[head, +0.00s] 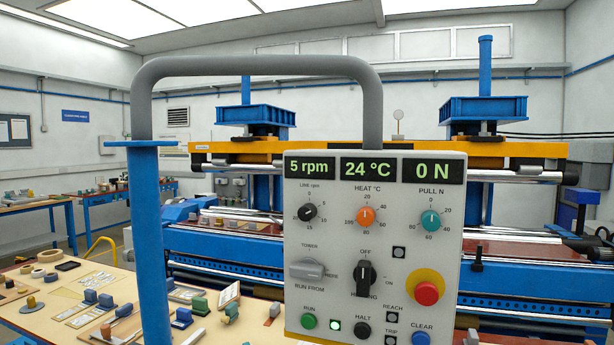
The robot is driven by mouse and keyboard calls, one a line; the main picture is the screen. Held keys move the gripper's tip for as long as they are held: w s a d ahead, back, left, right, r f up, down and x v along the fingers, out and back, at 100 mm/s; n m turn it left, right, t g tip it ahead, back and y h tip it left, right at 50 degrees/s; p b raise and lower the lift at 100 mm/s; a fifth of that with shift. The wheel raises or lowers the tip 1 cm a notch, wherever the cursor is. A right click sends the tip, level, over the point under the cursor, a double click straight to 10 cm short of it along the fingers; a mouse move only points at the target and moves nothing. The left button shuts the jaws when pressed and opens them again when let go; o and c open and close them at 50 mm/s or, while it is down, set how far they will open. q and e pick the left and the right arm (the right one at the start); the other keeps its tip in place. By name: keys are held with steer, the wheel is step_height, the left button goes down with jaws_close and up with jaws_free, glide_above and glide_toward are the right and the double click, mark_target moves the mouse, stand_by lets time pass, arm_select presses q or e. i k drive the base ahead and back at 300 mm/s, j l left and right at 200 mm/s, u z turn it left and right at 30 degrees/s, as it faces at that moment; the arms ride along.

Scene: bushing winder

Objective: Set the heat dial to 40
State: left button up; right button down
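The heat dial (366,216) is an orange knob in the upper middle of the grey control panel (297,240). Its scale shows 20 above it, 40 at the upper right, 80 below and 100 at the lower left. The knob's pointer is too small to read surely; it seems to face upward near 20. The heat display (368,169) above it reads 24 °C. Neither of my grippers shows in the head view.
The black line knob (307,212) and teal pull knob (430,220) flank the dial. Below are a black selector (366,279), a grey lever (307,269) and a red stop button (427,293). A thick grey tube (260,66) arches above the panel. A blue post (150,240) stands left.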

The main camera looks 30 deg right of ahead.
mark_target(366, 216)
steer(key=z, duration=1.45)
